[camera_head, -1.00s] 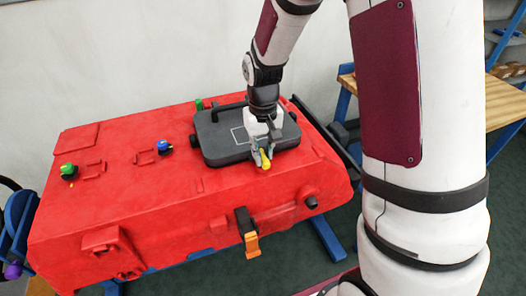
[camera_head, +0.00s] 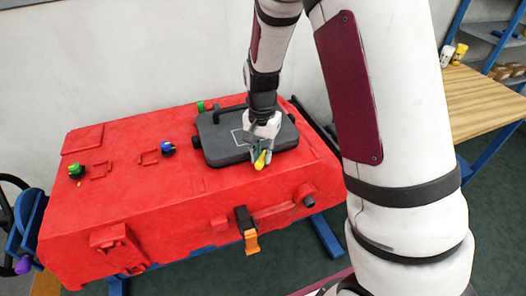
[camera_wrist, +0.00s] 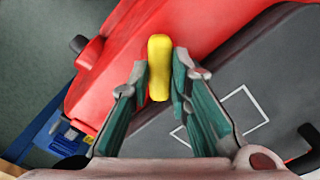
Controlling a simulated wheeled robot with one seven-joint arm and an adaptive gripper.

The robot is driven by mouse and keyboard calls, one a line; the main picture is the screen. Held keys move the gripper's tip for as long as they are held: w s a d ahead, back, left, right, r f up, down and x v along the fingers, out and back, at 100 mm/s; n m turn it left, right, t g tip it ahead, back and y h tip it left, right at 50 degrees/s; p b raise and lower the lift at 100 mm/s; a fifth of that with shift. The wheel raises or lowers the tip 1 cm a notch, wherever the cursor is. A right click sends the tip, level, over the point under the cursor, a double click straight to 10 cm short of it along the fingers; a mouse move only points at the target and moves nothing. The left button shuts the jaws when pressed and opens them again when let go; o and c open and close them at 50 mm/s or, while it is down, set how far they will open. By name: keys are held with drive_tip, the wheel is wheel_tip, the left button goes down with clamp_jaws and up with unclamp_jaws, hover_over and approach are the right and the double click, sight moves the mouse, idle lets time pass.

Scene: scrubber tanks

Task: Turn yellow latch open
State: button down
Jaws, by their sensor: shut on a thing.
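The yellow latch (camera_head: 260,160) is at the front edge of the dark grey lid (camera_head: 225,150) on top of the red tank (camera_head: 200,205). In the wrist view the yellow latch (camera_wrist: 159,66) stands between the fingertips, over the border of grey lid and red tank. My gripper (camera_head: 262,149) reaches down over the lid from behind. Its two green-padded fingers (camera_wrist: 160,82) are closed on the latch's sides. The latch's base is hidden under the fingers.
Green and blue knobs (camera_head: 168,147) sit on the tank's left top. An orange-tipped black clasp (camera_head: 250,240) hangs on the front face. A black handle stands on the lid. A wooden table (camera_head: 482,100) is at the right.

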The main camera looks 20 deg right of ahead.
sight(262, 156)
drive_tip(key=m+p, duration=0.2)
drive_tip(key=m, duration=0.2)
drive_tip(key=shift+r+m, duration=0.1)
drive_tip(key=shift+m, duration=0.2)
drive_tip(key=m+p, duration=0.1)
drive_tip(key=m, duration=0.3)
drive_tip(key=shift+p, duration=0.35)
drive_tip(key=shift+m, duration=0.3)
drive_tip(key=c, duration=1.5)
unclamp_jaws()
wheel_tip(262, 156, up, 12)
drive_tip(key=shift+f, duration=0.1)
